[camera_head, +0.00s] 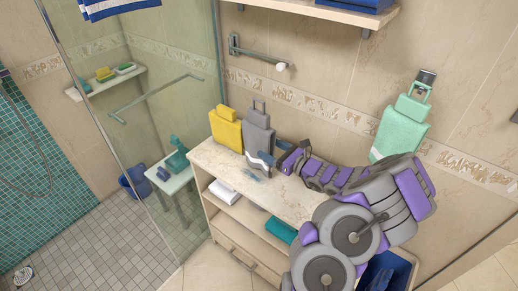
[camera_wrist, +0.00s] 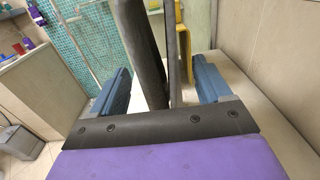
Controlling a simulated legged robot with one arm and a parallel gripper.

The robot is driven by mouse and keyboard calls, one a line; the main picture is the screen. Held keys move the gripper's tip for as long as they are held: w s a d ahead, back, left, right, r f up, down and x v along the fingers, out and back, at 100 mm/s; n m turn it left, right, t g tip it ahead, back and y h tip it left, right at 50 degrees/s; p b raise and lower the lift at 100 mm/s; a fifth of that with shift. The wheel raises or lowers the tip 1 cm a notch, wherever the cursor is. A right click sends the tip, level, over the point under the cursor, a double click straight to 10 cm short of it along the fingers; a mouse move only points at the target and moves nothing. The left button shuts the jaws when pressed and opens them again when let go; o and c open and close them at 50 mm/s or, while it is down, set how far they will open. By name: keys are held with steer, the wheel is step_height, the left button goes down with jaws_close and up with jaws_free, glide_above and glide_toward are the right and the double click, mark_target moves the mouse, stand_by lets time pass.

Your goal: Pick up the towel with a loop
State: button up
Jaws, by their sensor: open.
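A grey towel (camera_head: 258,132) with a loop at its top stands upright on the vanity counter (camera_head: 216,156). A yellow towel-like item (camera_head: 227,128) stands just left of it. A mint green towel (camera_head: 400,128) hangs by a loop on the wall at the right. My gripper (camera_head: 262,166) is at the lower front of the grey towel. In the wrist view the blue fingers are apart (camera_wrist: 164,88), with the tall dark grey towel (camera_wrist: 146,50) between them. Gaps show on both sides, so the jaws are open. The towel's lower part is hidden by my gripper.
A yellow edge (camera_wrist: 183,38) shows close behind the grey towel in the wrist view. A glass shower panel (camera_head: 185,130) stands left of the vanity. A white folded towel (camera_head: 222,191) and a teal one (camera_head: 281,231) lie on the shelf below. A wall rail (camera_head: 258,55) is above.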

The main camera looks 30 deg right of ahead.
mark_target(261, 142)
steer(key=x, duration=0.2)
steer(key=b+x, duration=0.1)
steer(key=x, duration=0.2)
steer(key=shift+r+b, duration=0.2)
steer(key=shift+b, duration=0.1)
steer(key=shift+d, duration=0.1)
steer(key=c, duration=1.1)
steer(key=shift+r, duration=0.1)
